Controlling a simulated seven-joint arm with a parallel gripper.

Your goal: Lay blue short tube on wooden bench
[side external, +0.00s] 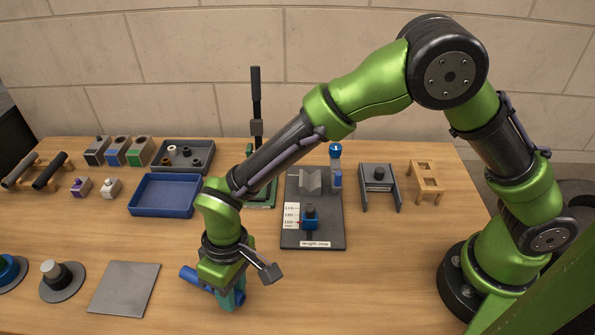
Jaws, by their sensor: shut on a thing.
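The blue short tube (191,275) is held at my gripper (222,292), low over the front middle of the wooden bench (330,292). My gripper is shut on the tube, which sticks out to the left of the fingers and lies roughly level, slightly tilted in the picture. The fingers and wrist hide its right part. I cannot tell whether the tube touches the bench top.
A grey plate (124,289) lies left of my gripper. A blue tray (165,196) stands behind it. The length stop board (318,236) is to the right, with a blue block on it. Bare bench lies right of my gripper.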

